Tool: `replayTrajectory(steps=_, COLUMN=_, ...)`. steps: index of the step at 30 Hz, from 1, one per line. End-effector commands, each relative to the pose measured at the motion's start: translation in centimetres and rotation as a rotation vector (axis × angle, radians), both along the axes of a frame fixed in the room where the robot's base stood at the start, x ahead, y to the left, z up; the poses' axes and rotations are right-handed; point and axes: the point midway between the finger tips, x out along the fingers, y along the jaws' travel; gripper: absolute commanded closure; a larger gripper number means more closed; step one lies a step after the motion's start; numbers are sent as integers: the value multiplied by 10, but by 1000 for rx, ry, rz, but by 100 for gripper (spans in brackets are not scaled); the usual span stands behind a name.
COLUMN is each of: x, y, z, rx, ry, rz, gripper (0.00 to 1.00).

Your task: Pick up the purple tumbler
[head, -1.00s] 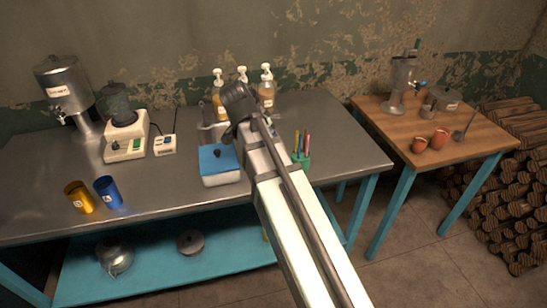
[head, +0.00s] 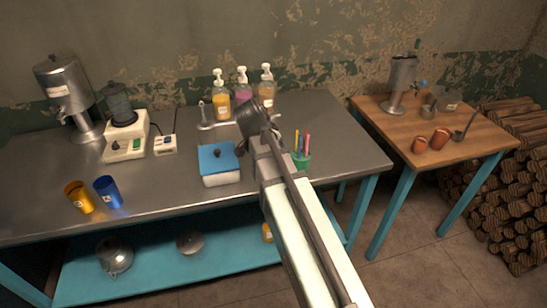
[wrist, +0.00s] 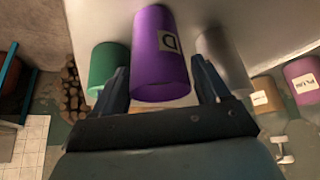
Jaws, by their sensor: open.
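The purple tumbler (wrist: 160,52), with a pale label, fills the middle of the wrist view. It stands out between the two fingers of my gripper (wrist: 162,82), which are apart on its left and right sides. I cannot tell whether either finger touches it. In the head view I cannot make out the tumbler; my arm covers part of the metal table there. The dark end of my gripper (head: 252,118) is over the table, in front of the bottles, and its fingertips are hidden.
In the wrist view, a green vessel (wrist: 106,66) is close left of the tumbler and a grey one (wrist: 222,58) close right. In the head view, pump bottles (head: 243,88) stand behind, a blue-lidded box (head: 220,165) left, and a green pen cup (head: 302,161) right.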

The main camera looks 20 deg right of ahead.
Motion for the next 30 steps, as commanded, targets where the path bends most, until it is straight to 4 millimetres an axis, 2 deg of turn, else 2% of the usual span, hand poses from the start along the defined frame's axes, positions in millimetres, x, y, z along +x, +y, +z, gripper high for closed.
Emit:
replayTrajectory(steps=6, x=0, y=0, z=0, rx=0, ry=0, rz=0, gripper=26)
replayTrajectory(steps=22, x=0, y=0, z=0, rx=0, ry=0, rz=0, gripper=77)
replayTrajectory(steps=30, x=1, y=0, z=4, rx=0, ry=-1, rz=0, gripper=77)
